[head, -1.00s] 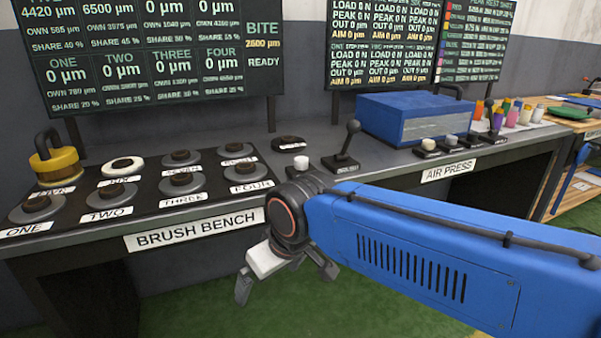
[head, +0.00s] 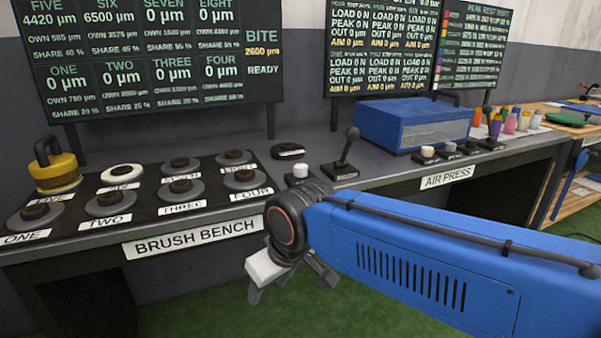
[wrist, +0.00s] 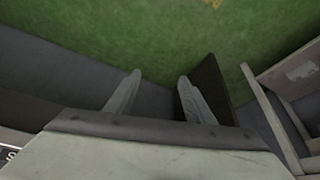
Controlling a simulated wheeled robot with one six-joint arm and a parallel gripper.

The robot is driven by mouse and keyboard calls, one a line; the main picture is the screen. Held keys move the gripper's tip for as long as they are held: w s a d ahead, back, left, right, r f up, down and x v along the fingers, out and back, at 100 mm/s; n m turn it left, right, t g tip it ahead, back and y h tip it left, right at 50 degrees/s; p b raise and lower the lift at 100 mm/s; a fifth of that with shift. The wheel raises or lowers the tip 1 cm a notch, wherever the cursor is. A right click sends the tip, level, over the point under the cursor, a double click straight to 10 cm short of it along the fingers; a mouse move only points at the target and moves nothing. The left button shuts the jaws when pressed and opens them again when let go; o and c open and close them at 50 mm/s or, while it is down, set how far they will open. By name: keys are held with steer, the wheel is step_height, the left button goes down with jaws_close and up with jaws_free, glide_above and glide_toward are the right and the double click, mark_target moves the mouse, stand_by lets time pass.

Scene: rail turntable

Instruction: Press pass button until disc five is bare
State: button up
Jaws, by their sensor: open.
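Disc five is at the back left of the brush bench, with a yellow ringed piece (head: 57,172) with a dark handle standing over it and hiding most of it. The board (head: 150,60) reads 4420 µm for five, 6500 for six and 0 for the others. A white-topped button (head: 300,172) stands on a dark base right of the discs; its label is not readable, so I cannot tell if it is the pass button. My gripper (head: 290,287) is open and empty, low in front of the bench edge. In the wrist view its fingers (wrist: 160,78) point over green floor.
Disc six (head: 122,173) has a white top. A black lever (head: 346,155) stands right of the white-topped button. Beyond it is the blue air press (head: 412,122) with small buttons in front. The bench edge (head: 195,238) lies beside my gripper. Green floor is open below.

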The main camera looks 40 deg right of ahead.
jaws_close()
stand_by(1.4)
